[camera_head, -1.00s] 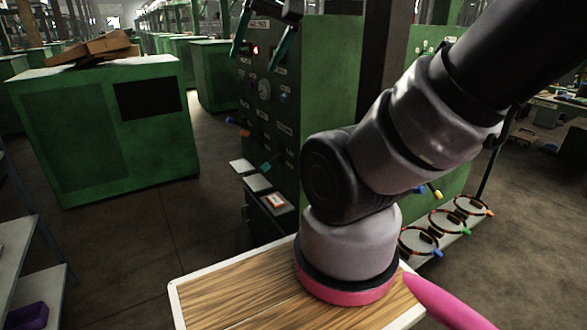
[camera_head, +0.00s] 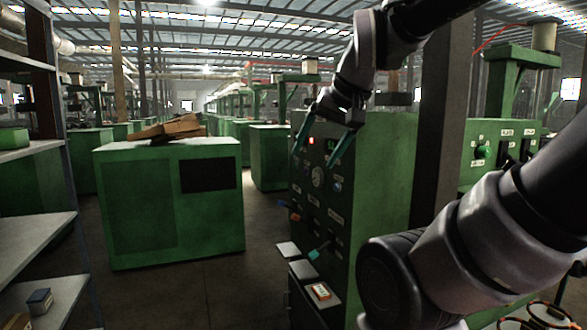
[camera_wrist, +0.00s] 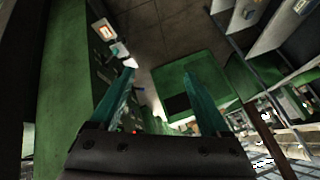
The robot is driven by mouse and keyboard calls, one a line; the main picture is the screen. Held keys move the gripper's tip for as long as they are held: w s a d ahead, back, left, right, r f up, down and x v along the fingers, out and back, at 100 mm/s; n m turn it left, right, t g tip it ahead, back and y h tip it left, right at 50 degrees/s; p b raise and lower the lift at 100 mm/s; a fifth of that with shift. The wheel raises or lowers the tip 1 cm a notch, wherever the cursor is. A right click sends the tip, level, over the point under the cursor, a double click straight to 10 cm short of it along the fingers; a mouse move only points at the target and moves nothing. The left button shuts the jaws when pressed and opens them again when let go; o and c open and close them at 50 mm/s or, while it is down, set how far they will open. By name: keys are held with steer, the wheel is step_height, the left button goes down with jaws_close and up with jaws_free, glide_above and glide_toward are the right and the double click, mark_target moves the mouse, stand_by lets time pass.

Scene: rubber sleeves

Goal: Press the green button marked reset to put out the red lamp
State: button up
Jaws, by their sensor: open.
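The control panel (camera_head: 322,205) is on the narrow face of a tall green cabinet in the middle of the head view. A small lamp (camera_head: 311,141) glows red near its top. Below it are a round dial (camera_head: 318,177) and several knobs. My gripper (camera_head: 315,159) is open and empty, with its teal fingers pointing down in front of the upper panel. The fingers partly cover the panel, and I cannot tell whether they touch it. The open fingers also show in the wrist view (camera_wrist: 158,74). I cannot make out a green button marked reset on this panel.
A machine at right carries a green round control (camera_head: 482,152) under a label I cannot read. A dark post (camera_head: 440,130) stands between it and the cabinet. A green box (camera_head: 160,215) with cardboard (camera_head: 172,127) on top stands left. Shelves (camera_head: 30,245) line the left edge.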

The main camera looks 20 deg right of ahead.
steer(key=shift+c, duration=0.3)
jaws_close()
stand_by(1.4)
